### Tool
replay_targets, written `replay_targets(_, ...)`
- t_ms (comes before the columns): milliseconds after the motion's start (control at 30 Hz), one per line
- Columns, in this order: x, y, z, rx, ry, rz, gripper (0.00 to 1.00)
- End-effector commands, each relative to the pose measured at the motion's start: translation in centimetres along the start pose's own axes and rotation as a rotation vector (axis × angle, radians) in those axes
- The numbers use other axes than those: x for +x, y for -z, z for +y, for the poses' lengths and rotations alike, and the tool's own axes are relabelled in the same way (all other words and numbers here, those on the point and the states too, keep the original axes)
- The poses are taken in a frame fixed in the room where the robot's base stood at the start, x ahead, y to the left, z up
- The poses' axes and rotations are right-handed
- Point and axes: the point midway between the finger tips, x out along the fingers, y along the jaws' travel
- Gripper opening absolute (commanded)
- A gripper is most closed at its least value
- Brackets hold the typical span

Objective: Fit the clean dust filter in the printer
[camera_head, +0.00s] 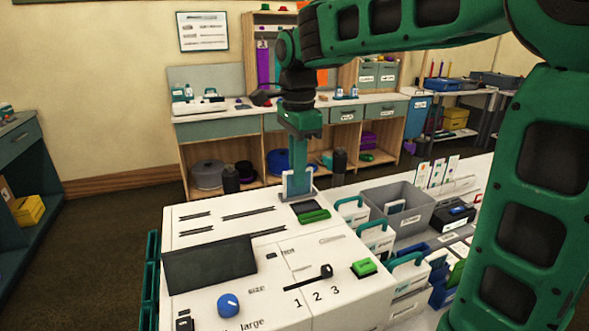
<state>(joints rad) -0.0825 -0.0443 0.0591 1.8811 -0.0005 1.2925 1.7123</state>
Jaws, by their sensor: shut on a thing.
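The printer (300,250) is a white box in the front middle, with a dark screen, a blue knob, a black lever over the numbers 1, 2, 3 and slots in its top. My gripper (298,180) points straight down at the printer's far edge. It is shut on a small white panel with a grey edge, which looks like the dust filter (290,186). The filter stands upright close above or at the printer's top; I cannot tell if they touch. A dark recess with a green bar (314,216) lies just in front of it. The filter's lower end is unclear.
A grey bin (424,212) with a white piece inside stands right of the printer, among white boxes with green handles (375,238). Upright cards (437,172) stand behind it. My arm covers the right side. Open floor lies to the left.

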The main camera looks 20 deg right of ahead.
Motion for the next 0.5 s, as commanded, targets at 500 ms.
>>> replay_targets(500,1.6,0.0,0.0,0.000,0.000,0.000,0.01)
